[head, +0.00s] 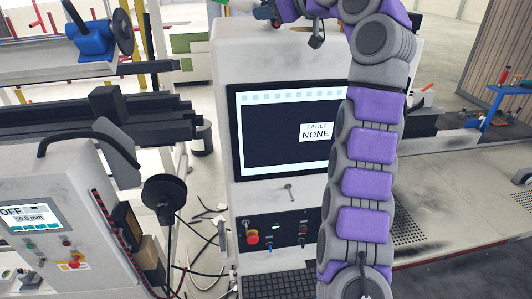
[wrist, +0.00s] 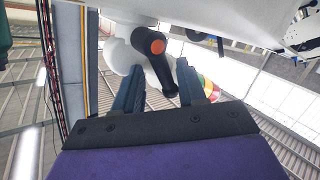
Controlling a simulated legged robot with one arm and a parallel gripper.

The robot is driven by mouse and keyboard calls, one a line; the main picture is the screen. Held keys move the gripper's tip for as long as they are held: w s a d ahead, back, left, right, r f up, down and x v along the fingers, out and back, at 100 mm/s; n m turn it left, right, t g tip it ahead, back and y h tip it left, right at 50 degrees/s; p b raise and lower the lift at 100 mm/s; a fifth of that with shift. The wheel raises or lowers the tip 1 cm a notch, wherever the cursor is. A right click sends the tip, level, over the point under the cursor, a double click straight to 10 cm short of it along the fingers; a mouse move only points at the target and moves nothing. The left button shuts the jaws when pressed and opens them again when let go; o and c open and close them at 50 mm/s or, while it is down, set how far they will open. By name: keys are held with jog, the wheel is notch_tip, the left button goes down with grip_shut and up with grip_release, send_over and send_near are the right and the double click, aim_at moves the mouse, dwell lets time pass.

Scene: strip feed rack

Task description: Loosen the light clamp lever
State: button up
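The clamp lever (wrist: 163,72) is black with an orange button at its hub, and shows in the wrist view on a white rounded mount (wrist: 122,55). Its handle slants down between the two blue fingers of my gripper (wrist: 160,66). I cannot tell the depth between fingertips and handle. In the head view, the end of my arm is at the top edge, and the lever cannot be made out clearly there.
A white cabinet has a screen (head: 280,130) reading "FAULT NONE" and a red stop button (head: 252,237). Cables lie on the floor between. A white panel is close above the lever in the wrist view.

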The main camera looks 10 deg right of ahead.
jog(key=shift+d+m+t+y+b, duration=0.4)
jog(key=shift+m+b, duration=0.3)
jog(key=shift+b, duration=0.2)
jog(key=m+t+b, duration=0.1)
jog(key=b, duration=0.1)
jog(key=shift+d+m+y+b, duration=0.35)
jog(key=shift+d+m+y, duration=0.05)
jog(key=shift+s+d+r, duration=0.1)
jog(key=shift+s+d, duration=0.1)
jog(key=shift+s, duration=0.15)
jog(key=b+v, duration=0.4)
jog(key=v, duration=1.3)
jog(key=a+f+m+g+b, duration=0.1)
jog(key=a+f+g+b, duration=0.1)
jog(key=a+f, duration=0.3)
jog(key=s+a+f+m+g+b, duration=0.1)
jog(key=a+f+m+g+b, duration=0.1)
jog(key=f, duration=1.1)
jog(key=a+f+m+g+h+b, duration=0.1)
jog(key=a+f+g+b, duration=0.3)
jog(key=a+f, duration=0.3)
notch_tip(320, 180, down, 2)
jog(key=shift+s+a+f+m+b, duration=0.15)
jog(key=shift+s+a+m+b, duration=0.2)
jog(key=shift+b, duration=0.2)
